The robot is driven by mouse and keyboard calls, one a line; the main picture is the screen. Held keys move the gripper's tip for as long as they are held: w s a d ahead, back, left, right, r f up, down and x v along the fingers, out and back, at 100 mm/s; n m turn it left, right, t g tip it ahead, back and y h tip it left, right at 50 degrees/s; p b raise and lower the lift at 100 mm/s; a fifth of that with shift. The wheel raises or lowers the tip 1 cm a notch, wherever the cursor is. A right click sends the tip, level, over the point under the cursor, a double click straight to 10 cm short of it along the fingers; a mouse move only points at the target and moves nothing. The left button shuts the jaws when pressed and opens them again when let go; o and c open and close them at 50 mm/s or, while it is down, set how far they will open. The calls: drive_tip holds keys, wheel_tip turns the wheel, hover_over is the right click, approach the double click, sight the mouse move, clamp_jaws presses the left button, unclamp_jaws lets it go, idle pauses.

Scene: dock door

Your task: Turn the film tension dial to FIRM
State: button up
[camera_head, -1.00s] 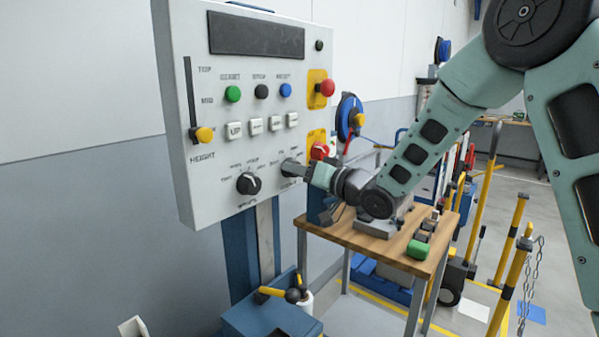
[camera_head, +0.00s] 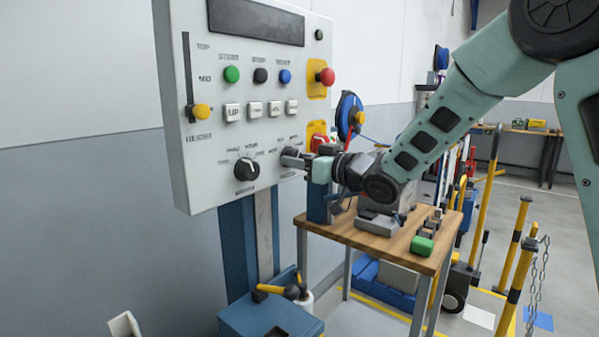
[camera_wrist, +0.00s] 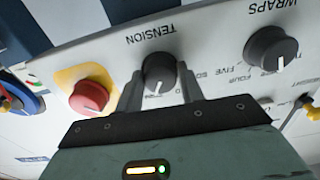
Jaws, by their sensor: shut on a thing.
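The control panel (camera_head: 212,193) fills the left of the head view. The film tension dial (camera_wrist: 159,73) is a black knob under the printed word TENSION in the wrist view, where the picture is upside down. The dial's pointer and the FIRM mark cannot be read clearly.
The wraps dial (camera_head: 247,170) is left of my gripper. A red knob on a yellow plate (camera_wrist: 88,95) is close on the other side. A red stop button (camera_head: 326,77) is above. A wooden table (camera_head: 375,242) with small blocks stands below my arm.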

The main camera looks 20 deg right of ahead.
drive_tip(key=shift+n+b, duration=0.8)
drive_tip(key=shift+n, duration=0.2)
drive_tip(key=o, duration=1)
drive_tip(key=shift+d, duration=0.1)
drive_tip(key=b+v, duration=0.1)
drive_tip(key=v, duration=1.6)
drive_tip(key=shift+s, duration=0.2)
